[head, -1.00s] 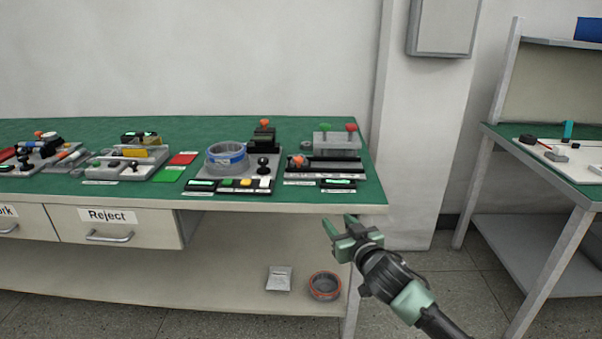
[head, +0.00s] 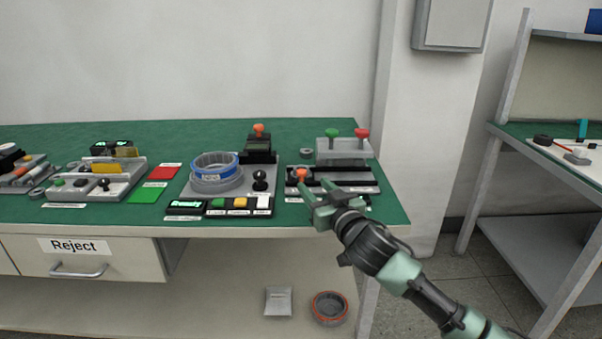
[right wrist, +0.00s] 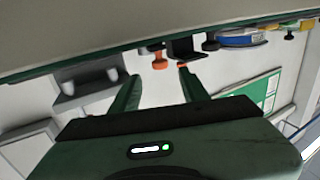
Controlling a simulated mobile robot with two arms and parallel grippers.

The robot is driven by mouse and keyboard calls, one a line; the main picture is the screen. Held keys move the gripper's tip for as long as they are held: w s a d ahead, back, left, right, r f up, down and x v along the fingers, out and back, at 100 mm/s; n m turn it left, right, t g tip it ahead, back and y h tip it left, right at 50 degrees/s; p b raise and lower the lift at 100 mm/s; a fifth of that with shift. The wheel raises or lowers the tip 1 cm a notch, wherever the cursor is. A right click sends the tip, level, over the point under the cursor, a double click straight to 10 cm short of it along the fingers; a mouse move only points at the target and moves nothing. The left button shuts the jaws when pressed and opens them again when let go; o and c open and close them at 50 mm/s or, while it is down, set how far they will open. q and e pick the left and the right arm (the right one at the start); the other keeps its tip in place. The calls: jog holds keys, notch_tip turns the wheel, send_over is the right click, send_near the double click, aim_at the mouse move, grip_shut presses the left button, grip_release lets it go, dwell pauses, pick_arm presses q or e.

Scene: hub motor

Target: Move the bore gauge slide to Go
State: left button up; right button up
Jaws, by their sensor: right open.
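The bore gauge is the unit at the right of the green bench, with a dark rail (head: 350,189) running left to right. Its orange slide knob (head: 301,174) stands near the rail's left end. The orange knob also shows in the right wrist view (right wrist: 160,58), past the fingertips. My right gripper (head: 316,187) is open and empty in front of the rail, close to the knob. In the head view it hides part of the rail and the labels in front, so I cannot read a Go mark. My left gripper is not in view.
A grey block (head: 344,149) with green and red knobs stands behind the rail. To the left are a fixture with a blue-banded ring (head: 214,173), a black lever knob (head: 260,177) and a row of coloured buttons (head: 238,205). Open space lies in front of the bench edge.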

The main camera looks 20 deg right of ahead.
aim_at(304, 174)
jog(key=w, duration=0.5)
jog(key=shift+a, duration=0.35)
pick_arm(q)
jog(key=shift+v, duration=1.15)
pick_arm(e)
jog(key=shift+w, duration=0.65)
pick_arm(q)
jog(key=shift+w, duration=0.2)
pick_arm(e)
grip_shut()
